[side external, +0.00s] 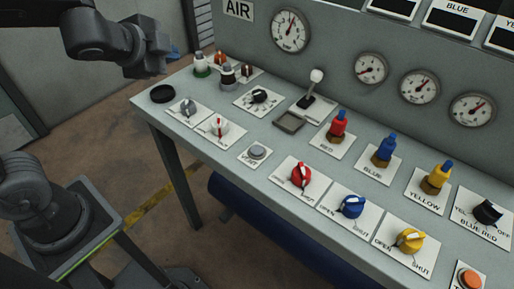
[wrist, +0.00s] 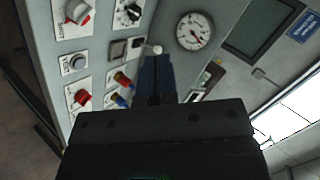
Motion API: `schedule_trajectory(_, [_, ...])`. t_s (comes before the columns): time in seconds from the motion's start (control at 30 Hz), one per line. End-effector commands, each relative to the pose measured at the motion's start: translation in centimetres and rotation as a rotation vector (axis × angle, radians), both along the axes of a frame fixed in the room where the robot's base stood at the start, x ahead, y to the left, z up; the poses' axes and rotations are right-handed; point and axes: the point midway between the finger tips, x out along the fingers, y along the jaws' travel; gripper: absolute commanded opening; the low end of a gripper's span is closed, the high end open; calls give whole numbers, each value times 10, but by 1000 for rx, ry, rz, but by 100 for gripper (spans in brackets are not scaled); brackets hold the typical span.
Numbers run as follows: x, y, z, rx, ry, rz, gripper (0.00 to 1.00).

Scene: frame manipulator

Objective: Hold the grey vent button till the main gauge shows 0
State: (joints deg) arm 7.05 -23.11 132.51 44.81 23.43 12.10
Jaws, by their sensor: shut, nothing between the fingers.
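The grey vent button (side external: 257,152) sits on a white label plate near the panel's front edge. It also shows at the upper left of the wrist view (wrist: 75,63). The large gauge (side external: 291,30) beside the AIR sign has its needle pointing up, well up the dial; its figures are too small to read. The wrist view shows this gauge too (wrist: 195,31). My gripper (side external: 172,52) is at the upper left, above and away from the panel, far from the button. Its fingers (wrist: 157,75) are shut and empty.
Grey and red-white knobs (side external: 219,126) stand left of the button, and a red valve knob (side external: 301,174) stands to its right. A lever (side external: 316,80) rises behind it. Red, blue and yellow fittings and several small gauges (side external: 371,68) lie further right.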

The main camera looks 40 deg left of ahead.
Motion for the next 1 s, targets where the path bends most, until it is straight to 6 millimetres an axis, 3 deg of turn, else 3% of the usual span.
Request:
schedule_trajectory(0.2, [53,-37,-3,351,-85,-434,0])
schedule_trajectory(0.4, [81,-85,-24,639,-139,-879,0])
schedule_trajectory(0.7, [86,-140,-77,950,-167,-1506,0])
schedule_trajectory(0.83, [83,-149,-92,1012,-167,-1665,0])
schedule_trajectory(1.0, [80,-152,-100,1044,-165,-1745,0])
